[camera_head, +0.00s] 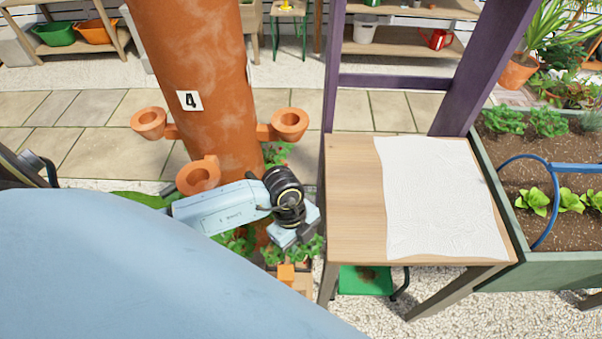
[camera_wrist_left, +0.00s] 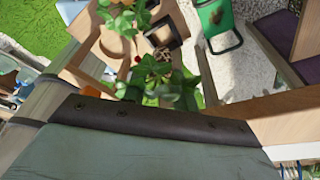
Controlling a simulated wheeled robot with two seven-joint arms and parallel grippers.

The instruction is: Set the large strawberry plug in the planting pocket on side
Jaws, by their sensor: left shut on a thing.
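My left gripper (camera_head: 298,238) hangs low in front of the terracotta tower (camera_head: 205,70), over green plants and wooden boxes. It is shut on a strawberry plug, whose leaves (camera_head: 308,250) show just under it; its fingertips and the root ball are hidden. In the left wrist view strawberry leaves (camera_wrist_left: 155,75) with a small red berry fill the middle. The tower, marked 4, carries a left pocket (camera_head: 148,123), a right pocket (camera_head: 289,123) and a nearer front pocket (camera_head: 198,174). The gripper is below and apart from these pockets. My right gripper is not in view.
A wooden table (camera_head: 350,200) with a white sheet (camera_head: 440,200) stands right of the gripper, with a purple frame behind it. A green planter bed (camera_head: 500,280) is farther right. An orange block (camera_head: 287,273) lies below the gripper. Paving behind the tower is clear.

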